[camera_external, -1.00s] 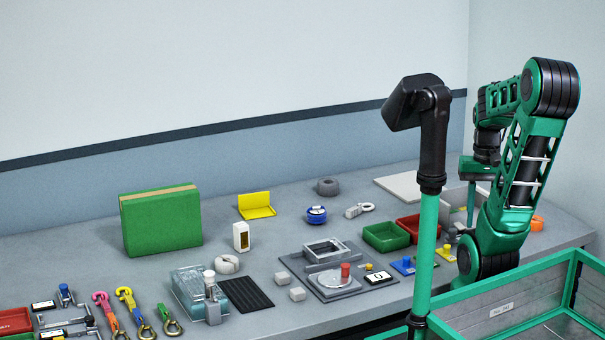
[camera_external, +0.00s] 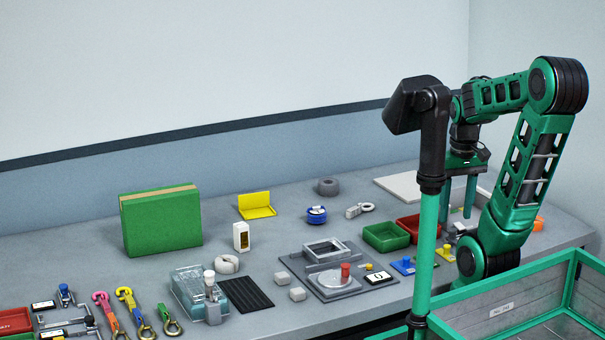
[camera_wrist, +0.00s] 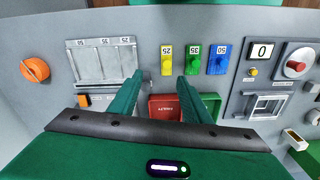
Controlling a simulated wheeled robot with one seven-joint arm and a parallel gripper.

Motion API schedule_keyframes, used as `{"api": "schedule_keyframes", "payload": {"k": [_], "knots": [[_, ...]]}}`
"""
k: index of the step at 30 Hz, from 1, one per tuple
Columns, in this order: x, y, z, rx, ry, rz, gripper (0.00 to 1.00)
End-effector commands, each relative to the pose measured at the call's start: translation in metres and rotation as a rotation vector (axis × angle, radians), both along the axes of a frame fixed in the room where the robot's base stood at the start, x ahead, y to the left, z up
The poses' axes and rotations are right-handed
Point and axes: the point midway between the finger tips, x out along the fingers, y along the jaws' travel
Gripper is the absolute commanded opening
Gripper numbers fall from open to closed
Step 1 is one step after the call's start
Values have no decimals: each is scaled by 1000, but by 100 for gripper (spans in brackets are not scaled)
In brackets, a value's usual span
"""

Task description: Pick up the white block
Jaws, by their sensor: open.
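Two small pale blocks (camera_external: 297,294) lie loose nearer the front edge; I cannot tell whether the task means one of these. My gripper (camera_external: 459,208) is open and empty, pointing down over the right part of the bench, far from all of these.
The red tray (camera_external: 410,226) and green tray (camera_external: 386,237) lie just left of my gripper. Yellow, green and blue knob pieces (camera_wrist: 192,60) and a slotted grey holder (camera_wrist: 100,65) are close to the fingers. The framed fixture (camera_external: 325,250) stands between the trays and the white block.

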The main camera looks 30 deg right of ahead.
Motion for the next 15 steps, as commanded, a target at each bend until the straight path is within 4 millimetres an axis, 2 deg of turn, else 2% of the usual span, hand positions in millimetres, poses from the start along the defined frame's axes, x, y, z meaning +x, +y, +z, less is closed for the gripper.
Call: {"api": "schedule_keyframes", "payload": {"k": [1, 3, 7, 11, 15], "knots": [[15, 19, 1, -1, -11, 113, 44], [32, 46, 3, 1, -29, 265, 44], [55, 103, 5, 10, -63, 546, 44], [65, 168, 7, 28, -97, 825, 44], [60, 242, 8, 59, -132, 1123, 44]]}}
